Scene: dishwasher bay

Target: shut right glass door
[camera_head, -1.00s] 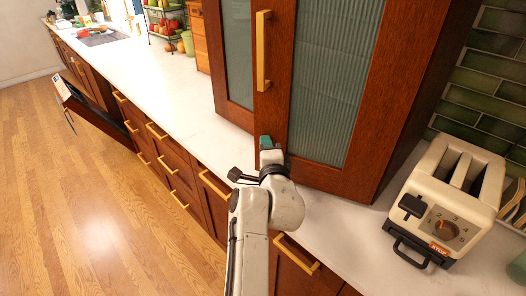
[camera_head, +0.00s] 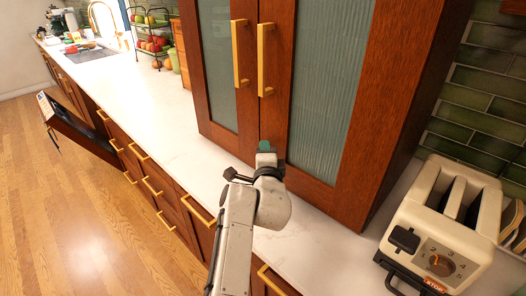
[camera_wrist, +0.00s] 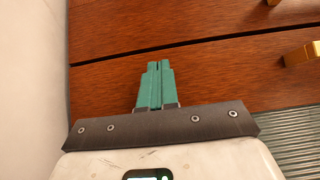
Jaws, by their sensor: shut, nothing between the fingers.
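The right glass door (camera_head: 325,85) is a wooden frame with ribbed glass. It appears about flush with the left glass door (camera_head: 218,60), with a thin dark seam between them. The right door's brass handle (camera_head: 265,60) stands beside the left door's handle (camera_head: 240,52). My gripper (camera_head: 264,147) is at the lower inner corner of the right door, its teal fingers shut and empty. In the wrist view my gripper (camera_wrist: 158,66) points at the right door's wooden frame (camera_wrist: 225,85), near the seam. I cannot tell if the fingertips touch the wood.
The white countertop (camera_head: 150,120) runs below the cabinet. A cream toaster (camera_head: 440,225) stands on it at right. The dishwasher door (camera_head: 75,128) hangs open at far left. A fruit rack (camera_head: 152,40) stands farther back. The wooden floor at left is clear.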

